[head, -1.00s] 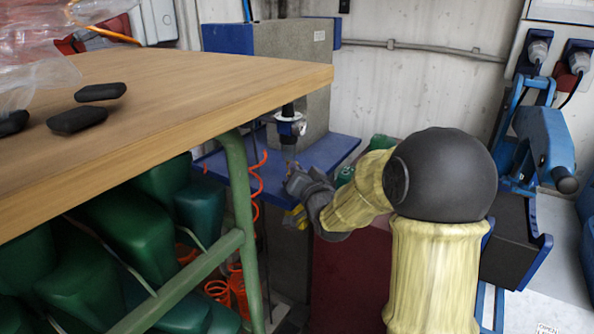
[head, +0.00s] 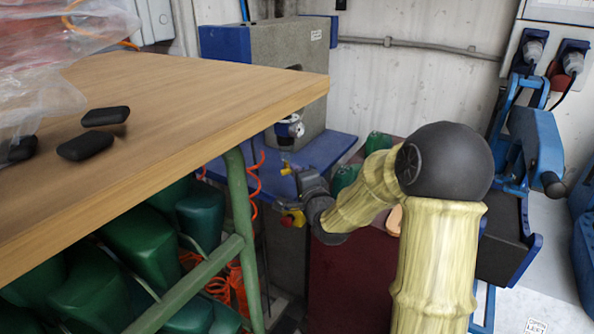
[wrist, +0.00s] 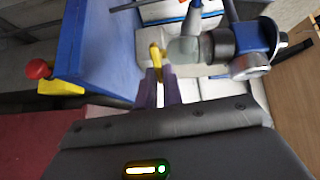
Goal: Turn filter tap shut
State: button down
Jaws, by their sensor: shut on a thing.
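The filter tap's yellow handle (wrist: 155,56) sits just below the filter's bowl, standing roughly in line with my fingers in the wrist view. My gripper (wrist: 159,75) is shut on this handle, its two purple-grey fingertips on either side. The filter unit (wrist: 250,38) has a blue body, a dark collar and a small round gauge. In the head view the filter (head: 290,129) hangs beside the grey machine column, above my gripper (head: 291,170). A bit of yellow shows at my fingertips there, but the grip itself is too small to read.
A red stop button on a yellow box (head: 293,218) is close below my gripper. The wooden table (head: 200,90) and its green leg (head: 240,190) stand to the left. A blue ledge (head: 325,150) lies behind, and orange coiled hoses (head: 255,178) hang near the leg.

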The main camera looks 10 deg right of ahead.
jog(key=shift+d+f+m, duration=0.1)
jog(key=shift+m, duration=0.5)
jog(key=c, duration=1.5)
grip_release()
jog(key=shift+c, duration=0.2)
jog(key=s+d+b, duration=0.2)
jog(key=s+b, duration=0.8)
jog(key=s, duration=0.7)
jog(key=shift+s, duration=0.15)
